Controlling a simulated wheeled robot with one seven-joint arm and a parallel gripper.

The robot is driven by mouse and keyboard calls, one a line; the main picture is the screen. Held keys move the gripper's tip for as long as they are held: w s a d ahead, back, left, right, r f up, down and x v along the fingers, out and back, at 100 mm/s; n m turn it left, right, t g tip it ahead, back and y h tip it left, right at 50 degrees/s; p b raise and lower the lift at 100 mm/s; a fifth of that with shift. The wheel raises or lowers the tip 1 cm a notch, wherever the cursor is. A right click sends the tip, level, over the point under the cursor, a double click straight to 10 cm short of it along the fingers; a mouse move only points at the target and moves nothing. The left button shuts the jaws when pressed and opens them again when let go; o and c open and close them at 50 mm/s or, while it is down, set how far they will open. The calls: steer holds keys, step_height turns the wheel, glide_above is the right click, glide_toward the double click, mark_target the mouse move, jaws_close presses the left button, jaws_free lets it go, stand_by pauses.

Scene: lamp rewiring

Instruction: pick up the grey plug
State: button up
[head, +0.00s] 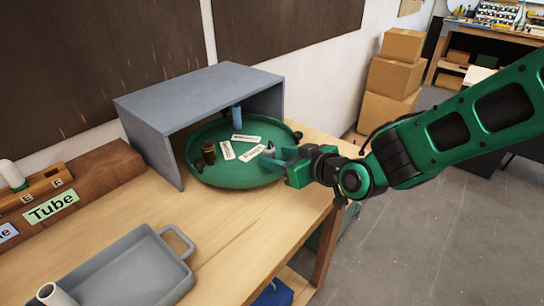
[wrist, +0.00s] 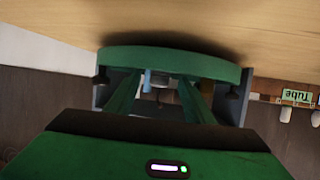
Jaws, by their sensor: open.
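The grey plug (head: 269,149) seems to be the small grey piece with a dark tip on the right part of the round green tray (head: 215,179). My gripper (head: 278,161) is open, at the tray's right edge with its fingers close to the plug, partly in front of it. In the wrist view the fingers of my gripper (wrist: 160,92) are spread and point at the tray (wrist: 170,58). A small grey shape (wrist: 160,80), perhaps the plug, shows between them. I cannot tell whether the fingers touch it.
A blue cylinder (head: 237,117), dark brown pieces (head: 208,153) and white labels (head: 245,138) share the tray. A grey shelf (head: 200,92) covers its back part. The wooden table between is clear.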

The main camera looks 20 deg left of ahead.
mark_target(273, 155)
steer(key=x, duration=0.4)
steer(key=shift+a, duration=0.1)
steer(key=c, duration=1.1)
steer(key=shift+r, duration=0.1)
